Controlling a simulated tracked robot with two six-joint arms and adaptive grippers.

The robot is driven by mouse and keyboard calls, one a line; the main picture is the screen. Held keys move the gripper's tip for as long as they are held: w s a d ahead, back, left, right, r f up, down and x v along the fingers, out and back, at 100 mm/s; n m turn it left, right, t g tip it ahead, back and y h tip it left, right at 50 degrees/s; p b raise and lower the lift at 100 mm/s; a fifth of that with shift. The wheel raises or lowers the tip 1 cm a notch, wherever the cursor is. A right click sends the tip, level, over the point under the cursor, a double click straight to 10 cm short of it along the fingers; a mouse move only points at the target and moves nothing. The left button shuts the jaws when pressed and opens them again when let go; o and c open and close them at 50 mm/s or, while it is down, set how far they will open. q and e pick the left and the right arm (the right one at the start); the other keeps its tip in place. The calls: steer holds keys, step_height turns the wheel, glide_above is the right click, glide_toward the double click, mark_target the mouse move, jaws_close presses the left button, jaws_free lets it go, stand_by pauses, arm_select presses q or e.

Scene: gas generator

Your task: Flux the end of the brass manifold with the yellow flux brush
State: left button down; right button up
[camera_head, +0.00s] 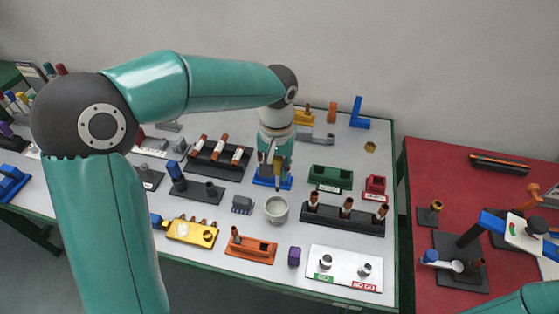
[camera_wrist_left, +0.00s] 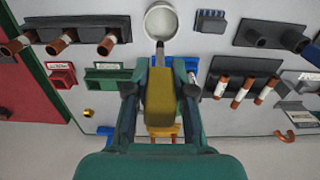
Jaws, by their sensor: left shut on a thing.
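My left gripper (camera_head: 272,170) is over the middle of the grey table, pointing down. It is shut on the yellow flux brush, whose yellow handle (camera_wrist_left: 160,98) stands between the fingers in the left wrist view. The brush's narrow tip points towards a pale round cup (camera_head: 277,209), which also shows in the wrist view (camera_wrist_left: 160,22). I cannot tell if the tip touches the cup. A blue stand (camera_head: 285,183) is just below the gripper. A brass-coloured block with several stubs (camera_head: 180,231), probably the manifold, lies at the front left, apart from the brush. My right gripper is not visible.
Dark racks with copper pipes (camera_head: 345,222) stand on both sides. An orange block (camera_head: 250,249), a purple block (camera_head: 294,257) and a white go/no-go plate (camera_head: 344,268) are at the front. A red table (camera_head: 455,180) with fixtures is at the right.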

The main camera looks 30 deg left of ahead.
arm_select(q)
steer(key=shift+s+a, duration=0.1)
steer(key=shift+f+b, duration=0.9)
steer(key=shift+f, duration=0.1)
steer(key=shift+f+b, duration=1.4)
steer(key=shift+f, duration=0.4)
steer(key=shift+s+f, duration=0.1)
steer(key=shift+f+b, duration=1.55)
steer(key=shift+f, duration=0.2)
steer(key=shift+r, duration=0.15)
